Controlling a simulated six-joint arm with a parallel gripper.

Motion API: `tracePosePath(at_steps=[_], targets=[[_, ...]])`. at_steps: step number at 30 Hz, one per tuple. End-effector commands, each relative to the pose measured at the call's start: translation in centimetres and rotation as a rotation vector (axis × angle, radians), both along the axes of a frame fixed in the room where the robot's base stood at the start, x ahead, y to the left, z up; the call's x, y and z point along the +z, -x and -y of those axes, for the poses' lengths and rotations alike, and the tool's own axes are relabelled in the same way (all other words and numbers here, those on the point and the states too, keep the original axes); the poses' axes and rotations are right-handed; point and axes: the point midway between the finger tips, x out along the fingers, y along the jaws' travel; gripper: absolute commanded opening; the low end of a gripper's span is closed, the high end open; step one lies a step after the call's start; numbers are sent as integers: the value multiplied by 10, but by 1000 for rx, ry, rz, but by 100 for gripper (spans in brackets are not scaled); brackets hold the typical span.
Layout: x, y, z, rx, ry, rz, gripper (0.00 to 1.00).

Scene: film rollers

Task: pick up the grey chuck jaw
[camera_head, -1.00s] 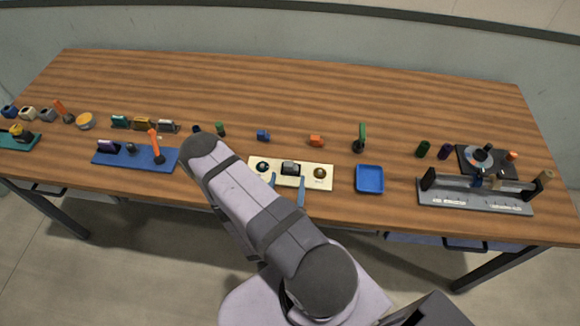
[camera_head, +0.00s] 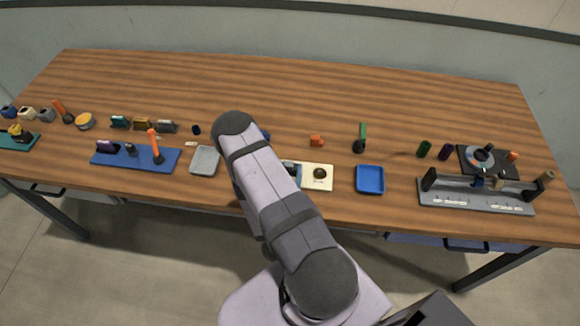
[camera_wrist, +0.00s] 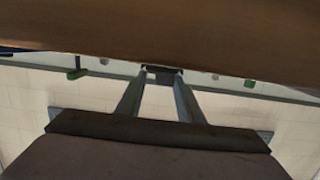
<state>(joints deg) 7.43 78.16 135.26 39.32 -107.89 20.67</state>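A dark grey block (camera_wrist: 163,69) sits at the tips of my gripper (camera_wrist: 162,76) in the wrist view. The two fingers stand apart, and I cannot tell whether they press on it. In the head view my arm hides most of the gripper; a bit of it shows over the cream plate (camera_head: 322,184). A grey upright piece (camera_head: 167,127) stands at the back left, beside a tan one (camera_head: 142,124) and a teal one (camera_head: 120,122). I cannot tell for sure which grey piece is the chuck jaw.
A blue tray (camera_head: 370,180) lies right of the cream plate. A grey tray (camera_head: 204,161) and a blue board with an orange-handled tool (camera_head: 154,144) are left of my arm. A long grey fixture (camera_head: 475,196) stands at the right. The table's back is clear.

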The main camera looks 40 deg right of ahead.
Motion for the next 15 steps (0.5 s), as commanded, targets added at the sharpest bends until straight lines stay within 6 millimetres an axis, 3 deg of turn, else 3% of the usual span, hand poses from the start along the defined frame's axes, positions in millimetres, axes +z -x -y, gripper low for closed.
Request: tracePosePath(at_steps=[1,2,15], targets=[[0,0,0,1,0,0,13],[0,0,0,1,0,0,6],[7,0,0,1,0,2,6]])
